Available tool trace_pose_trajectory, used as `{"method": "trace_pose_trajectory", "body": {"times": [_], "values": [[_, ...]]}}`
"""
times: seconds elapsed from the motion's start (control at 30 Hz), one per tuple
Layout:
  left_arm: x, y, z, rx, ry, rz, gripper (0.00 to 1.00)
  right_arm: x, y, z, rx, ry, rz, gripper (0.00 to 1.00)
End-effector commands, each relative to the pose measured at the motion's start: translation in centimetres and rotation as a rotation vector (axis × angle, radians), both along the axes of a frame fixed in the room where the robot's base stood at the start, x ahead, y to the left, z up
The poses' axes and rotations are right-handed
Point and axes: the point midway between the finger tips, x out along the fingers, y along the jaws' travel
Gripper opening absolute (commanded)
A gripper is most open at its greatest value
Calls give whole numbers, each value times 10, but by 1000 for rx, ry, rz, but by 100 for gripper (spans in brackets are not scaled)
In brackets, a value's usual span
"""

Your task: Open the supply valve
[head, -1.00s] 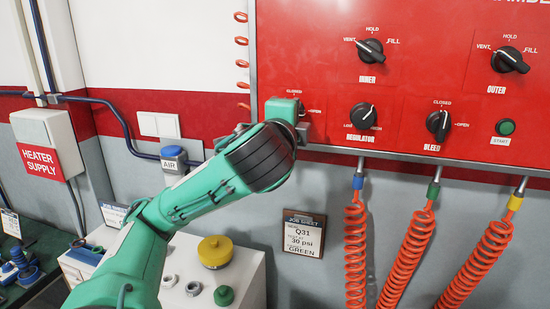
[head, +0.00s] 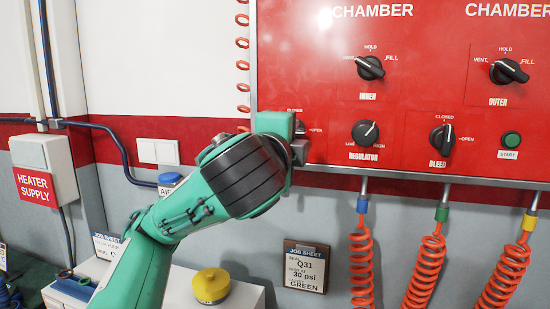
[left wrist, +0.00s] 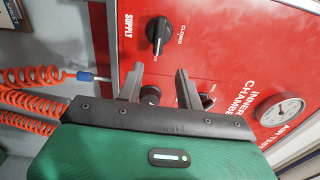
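The dark supply valve knob (left wrist: 158,30) is on the red panel, beside the SUPPLY label, with CLOSED printed to its right in the left wrist view. A pale mark shows on the knob's lower end in that view; OPEN is not readable there. In the head view, the knob is mostly hidden behind my left gripper and arm, with CLOSED and OPEN labels around it. My left gripper (left wrist: 158,70) is open and empty. Its fingers point toward the panel, and the knob shows beyond their tips, not between them. My right gripper is in neither view.
The regulator knob (head: 366,133), inner knob (head: 370,68) and bleed knob (head: 443,139) are on the panel to the right. Orange coiled hoses (head: 361,260) hang below it. A job sheet (head: 305,267) hangs on the wall. A gauge (left wrist: 279,110) shows in the wrist view.

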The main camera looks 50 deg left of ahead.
Motion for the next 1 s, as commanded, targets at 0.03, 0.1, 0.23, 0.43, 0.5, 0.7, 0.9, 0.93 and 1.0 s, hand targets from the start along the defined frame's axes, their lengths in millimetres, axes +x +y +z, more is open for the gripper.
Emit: {"method": "trace_pose_trajectory", "body": {"times": [0.03,0.1,0.23,0.43,0.5,0.7,0.9,0.93,1.0], "values": [[-2,0,-1,2,-1,3,36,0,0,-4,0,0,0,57],[-4,0,-2,0,-1,5,36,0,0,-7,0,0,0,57],[-8,0,-3,-5,0,12,36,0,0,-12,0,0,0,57],[-14,-1,-4,-10,3,17,36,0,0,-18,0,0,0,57],[-16,-3,-4,-9,3,14,36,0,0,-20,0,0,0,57],[-21,-7,-3,-7,2,10,36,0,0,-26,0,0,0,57],[-26,-10,-3,-5,1,10,36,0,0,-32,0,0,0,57],[-27,-11,-3,-6,1,10,36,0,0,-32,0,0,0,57],[-29,-11,-3,-6,2,11,36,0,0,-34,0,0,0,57]]}}
